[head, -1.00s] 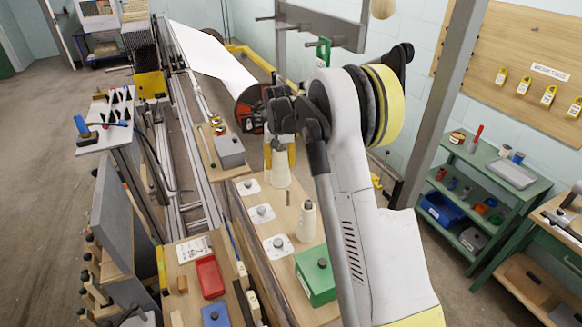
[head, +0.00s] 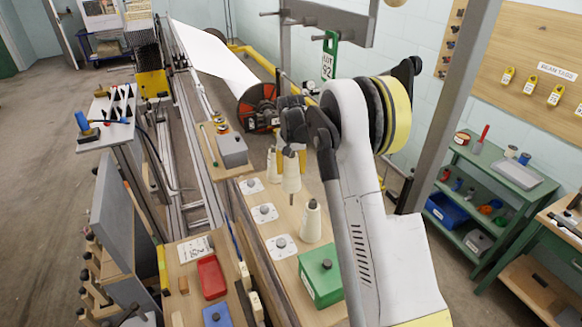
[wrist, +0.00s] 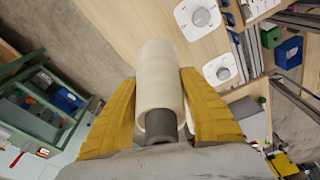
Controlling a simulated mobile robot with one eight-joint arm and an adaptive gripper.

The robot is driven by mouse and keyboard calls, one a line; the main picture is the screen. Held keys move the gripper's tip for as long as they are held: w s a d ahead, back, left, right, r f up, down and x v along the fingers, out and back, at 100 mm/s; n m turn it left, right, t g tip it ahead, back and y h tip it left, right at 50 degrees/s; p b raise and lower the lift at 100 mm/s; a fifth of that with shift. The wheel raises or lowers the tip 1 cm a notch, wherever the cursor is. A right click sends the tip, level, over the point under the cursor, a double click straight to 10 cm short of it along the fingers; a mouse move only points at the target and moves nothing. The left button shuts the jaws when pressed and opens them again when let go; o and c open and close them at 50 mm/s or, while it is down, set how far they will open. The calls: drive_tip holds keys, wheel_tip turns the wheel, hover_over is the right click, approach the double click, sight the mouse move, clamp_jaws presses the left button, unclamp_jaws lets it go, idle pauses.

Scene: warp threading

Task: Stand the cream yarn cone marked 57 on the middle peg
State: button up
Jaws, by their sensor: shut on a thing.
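My gripper (head: 291,152) has yellow fingers shut on a cream yarn cone (head: 291,182). The cone hangs upright over the wooden table, between two other cream cones. In the wrist view the held cone (wrist: 160,75) lies between both fingers, its grey core end toward me. One cone (head: 272,165) stands behind and left of it, another (head: 311,221) stands in front and right. No number is readable on the cones.
White plates with grey knobs (head: 265,213) line the table's left side. A green box (head: 320,275) sits in front of the nearest standing cone. A grey box (head: 232,150) is to the left. A green shelf (head: 490,190) stands at right.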

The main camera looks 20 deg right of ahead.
sight(291, 164)
drive_tip(key=shift+f+b, duration=2.45)
drive_tip(key=shift+f, duration=1.05)
drive_tip(key=shift+f+b, duration=0.6)
drive_tip(key=shift+f, duration=0.1)
drive_tip(key=o, duration=1.4)
drive_tip(key=shift+r, duration=0.1)
drive_tip(key=r, duration=0.4)
drive_tip(key=s+r, duration=0.1)
drive_tip(key=r, duration=0.7)
drive_tip(key=shift+s+a, duration=0.35)
drive_tip(key=shift+f, duration=0.15)
